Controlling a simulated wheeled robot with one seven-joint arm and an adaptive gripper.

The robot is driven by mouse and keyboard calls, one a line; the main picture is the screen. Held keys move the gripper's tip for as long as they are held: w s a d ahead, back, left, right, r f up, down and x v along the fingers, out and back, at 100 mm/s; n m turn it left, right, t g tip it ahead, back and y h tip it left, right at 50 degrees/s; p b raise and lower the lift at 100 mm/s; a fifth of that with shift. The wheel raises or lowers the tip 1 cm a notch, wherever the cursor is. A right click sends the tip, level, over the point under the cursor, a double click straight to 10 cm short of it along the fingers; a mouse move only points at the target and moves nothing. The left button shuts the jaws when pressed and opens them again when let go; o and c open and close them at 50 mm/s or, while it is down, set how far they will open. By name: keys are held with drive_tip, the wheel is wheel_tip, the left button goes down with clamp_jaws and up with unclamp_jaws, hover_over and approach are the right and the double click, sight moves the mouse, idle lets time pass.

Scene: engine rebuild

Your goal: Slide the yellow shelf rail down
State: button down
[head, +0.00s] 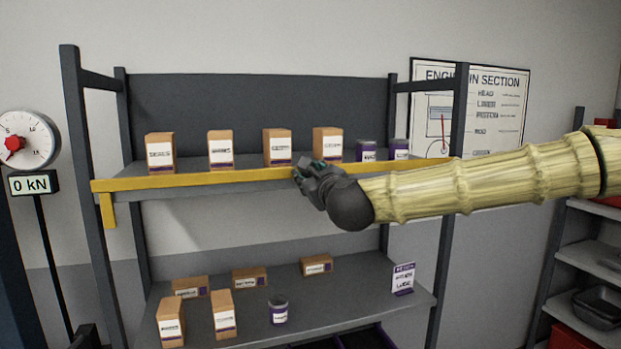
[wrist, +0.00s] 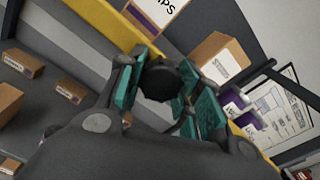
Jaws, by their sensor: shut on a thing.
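The yellow shelf rail (head: 200,178) runs along the front edge of the upper shelf in the head view, with a short yellow piece hanging down at its left end. My gripper (head: 308,170) is at the rail, right of its middle. In the wrist view the rail (wrist: 110,22) runs diagonally from the upper left to behind the teal fingers of my gripper (wrist: 165,88). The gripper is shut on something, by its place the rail. The exact contact is hidden behind the fingers and a dark round part between them.
Upright boxes (head: 221,149) and purple-labelled jars (head: 367,150) stand on the upper shelf (head: 250,186) just behind the rail. The lower shelf (head: 350,307) holds several boxes, a jar (head: 278,308) and a sign (head: 403,279). A gauge (head: 28,140) stands at left. The space between shelves is open at the front.

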drive_tip(key=shift+f+b, duration=2.7)
drive_tip(key=shift+b, duration=0.25)
drive_tip(key=shift+f, duration=0.1)
drive_tip(key=c, duration=1)
unclamp_jaws()
drive_tip(key=shift+o, duration=0.2)
drive_tip(key=shift+s, duration=0.15)
drive_tip(key=v, duration=1.1)
drive_tip(key=shift+s+d, duration=0.2)
drive_tip(key=shift+s, duration=0.1)
